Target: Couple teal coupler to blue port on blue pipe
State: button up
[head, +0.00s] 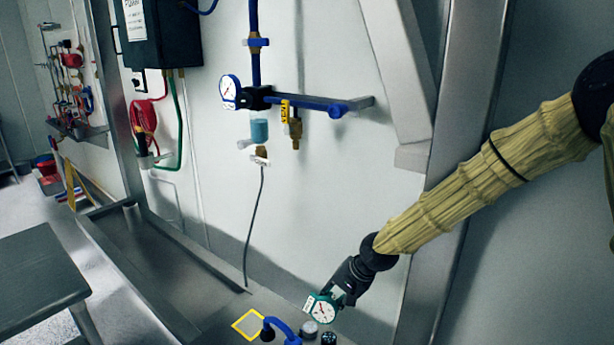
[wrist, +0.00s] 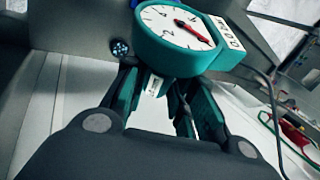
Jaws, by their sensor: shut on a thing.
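My gripper (head: 340,291) is low at the wall's foot, shut on the teal coupler. The teal coupler (head: 321,308) carries a round white dial with a red needle and a white tag. In the wrist view the coupler (wrist: 178,28) sits at the fingertips of my gripper (wrist: 168,92), its dial tilted. A blue pipe (head: 254,20) comes down the wall to a black fitting and a blue horizontal branch (head: 310,103), well up and left of my gripper. A short curved blue pipe (head: 283,326) stands just left of the coupler. I cannot tell which part is the blue port.
A blue-rimmed gauge (head: 230,89), a clear cup with blue contents (head: 259,131) and a brass valve (head: 296,133) hang at the wall pipe. Small knobs (head: 309,329) stand below the coupler. A steel post (head: 455,150) rises beside my arm. A grey table (head: 38,280) is left.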

jog(key=w+a+r+m+t+y, duration=0.3)
jog(key=a+r+m+t+y, duration=0.1)
jog(key=r, duration=0.5)
jog(key=shift+w+a+m+t, duration=0.3)
jog(key=shift+w+a+t, duration=0.1)
jog(key=shift+t, duration=0.2)
jog(key=a+r+m+t, duration=0.1)
jog(key=r+t, duration=0.1)
jog(key=r, duration=0.1)
jog(key=w+a+r+m+t, duration=0.1)
jog(key=r+t, duration=0.2)
jog(key=r, duration=0.1)
jog(key=w+a+r+m+t+y, duration=0.1)
jog(key=r+m+t, duration=0.1)
jog(key=r+t, duration=0.1)
jog(key=shift+w+r, duration=0.1)
jog(key=shift+r, duration=0.4)
notch_tip(320, 180, up, 24)
jog(key=s+d+m+t, duration=0.1)
jog(key=s+m+t, duration=0.2)
jog(key=t, duration=0.5)
jog(key=w+d, duration=0.1)
jog(key=w, duration=0.1)
jog(key=w+d+p, duration=0.1)
jog(key=w+d, duration=0.1)
jog(key=w+d+p, duration=0.1)
jog(key=w, duration=0.1)
jog(key=shift+w+d+r, duration=0.15)
jog(key=shift+w+d, duration=0.1)
jog(key=shift+d, duration=0.05)
